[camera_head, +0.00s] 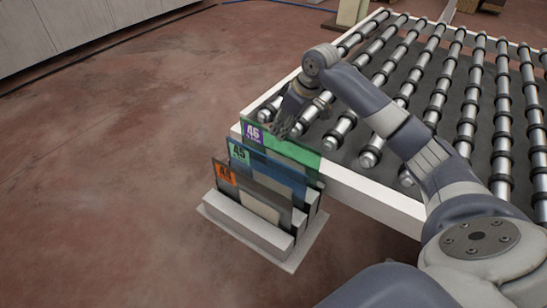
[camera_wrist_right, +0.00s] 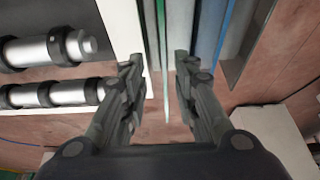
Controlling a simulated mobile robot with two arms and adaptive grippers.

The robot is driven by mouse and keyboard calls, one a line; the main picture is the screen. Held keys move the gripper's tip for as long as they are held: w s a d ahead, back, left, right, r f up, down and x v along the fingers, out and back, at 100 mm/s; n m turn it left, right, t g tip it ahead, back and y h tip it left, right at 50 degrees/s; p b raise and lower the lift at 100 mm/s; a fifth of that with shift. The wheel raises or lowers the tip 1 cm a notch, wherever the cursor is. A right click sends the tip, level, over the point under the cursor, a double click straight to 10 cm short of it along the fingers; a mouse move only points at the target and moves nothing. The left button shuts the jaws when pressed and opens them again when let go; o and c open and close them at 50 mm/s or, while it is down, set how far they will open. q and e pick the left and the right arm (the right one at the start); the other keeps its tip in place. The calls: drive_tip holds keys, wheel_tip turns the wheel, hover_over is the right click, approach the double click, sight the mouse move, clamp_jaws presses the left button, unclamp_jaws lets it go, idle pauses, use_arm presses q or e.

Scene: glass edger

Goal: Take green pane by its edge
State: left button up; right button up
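The green pane (camera_head: 295,152), with a purple 46 label, stands upright at the back of a white slotted rack (camera_head: 244,221). My right gripper (camera_head: 287,126) is at its upper edge, by the roller table side. In the right wrist view, the green pane (camera_wrist_right: 164,70) shows edge-on as a thin line. The open fingers of my right gripper (camera_wrist_right: 159,65) are on either side of it, with gaps visible; neither finger clearly touches it. The pane's lower part is hidden by the panes in front. My left gripper is not in view.
A blue pane (camera_head: 278,174) labelled 45 and a dark pane (camera_head: 255,192) labelled 44 stand in front of the green one. The roller table (camera_head: 372,196) is close behind the rack. Open floor (camera_head: 110,190) lies to the left.

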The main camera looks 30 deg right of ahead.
sight(273, 146)
drive_tip(key=x, duration=0.3)
drive_tip(key=shift+s+a+f+p, duration=0.15)
drive_tip(key=shift+f+p, duration=0.1)
drive_tip(key=shift+p, duration=0.15)
drive_tip(key=p+x, duration=0.1)
drive_tip(key=x, duration=0.1)
drive_tip(key=p+x, duration=0.1)
drive_tip(key=x, duration=0.2)
drive_tip(key=shift+s+f, duration=0.1)
drive_tip(key=shift+f, duration=0.3)
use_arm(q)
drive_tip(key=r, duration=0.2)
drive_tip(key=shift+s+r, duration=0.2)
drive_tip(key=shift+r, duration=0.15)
use_arm(e)
drive_tip(key=shift+f, duration=0.3)
clamp_jaws()
drive_tip(key=shift+r, duration=0.15)
